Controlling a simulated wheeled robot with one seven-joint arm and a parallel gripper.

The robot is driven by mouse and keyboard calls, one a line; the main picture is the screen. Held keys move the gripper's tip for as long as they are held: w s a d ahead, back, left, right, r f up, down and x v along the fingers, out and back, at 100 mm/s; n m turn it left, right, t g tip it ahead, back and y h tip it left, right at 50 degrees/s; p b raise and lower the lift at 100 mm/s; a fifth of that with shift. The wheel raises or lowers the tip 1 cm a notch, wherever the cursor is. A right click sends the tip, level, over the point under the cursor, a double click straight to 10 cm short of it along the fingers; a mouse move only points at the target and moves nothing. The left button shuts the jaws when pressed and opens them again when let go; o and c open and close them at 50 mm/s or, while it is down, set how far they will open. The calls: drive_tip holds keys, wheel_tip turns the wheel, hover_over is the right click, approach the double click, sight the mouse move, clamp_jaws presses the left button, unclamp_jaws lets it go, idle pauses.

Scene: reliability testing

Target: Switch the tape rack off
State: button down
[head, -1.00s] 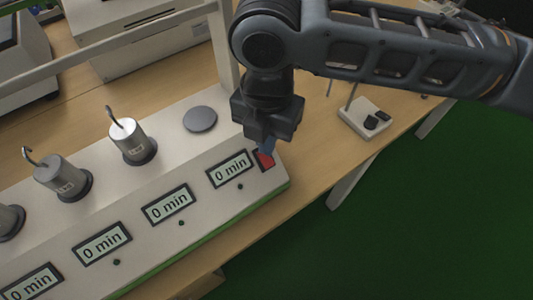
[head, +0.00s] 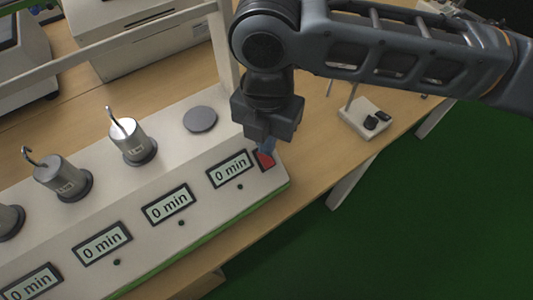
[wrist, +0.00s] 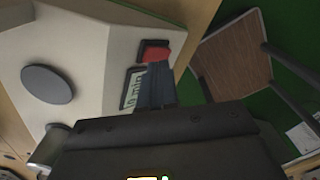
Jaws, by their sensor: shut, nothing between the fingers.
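The tape rack (head: 205,218) is a long white unit on the table, with several displays reading "0 min" along its sloped front. Its red rocker switch (head: 265,161) sits in a dark frame at the right end, beside the last display (head: 230,169). The switch also shows in the wrist view (wrist: 155,54). My gripper (head: 267,147) is shut and empty, pointing down with its blue-grey fingertips at the upper edge of the switch. In the wrist view the fingers (wrist: 156,82) end just by the red switch; I cannot tell whether they touch it.
Metal weights with hooks (head: 131,142) stand on round pads on the rack, and the rightmost pad (head: 200,119) is empty. A rack post rises behind my gripper. A small white device (head: 365,118) sits on the table to the right. Green floor lies beyond the table edge.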

sight(267, 160)
drive_tip(key=shift+f+b, duration=0.75)
drive_tip(key=shift+f, duration=0.45)
idle(0.9)
drive_tip(key=shift+r, duration=0.1)
wheel_tip(267, 160, up, 7)
drive_tip(key=p, duration=0.6)
idle(0.6)
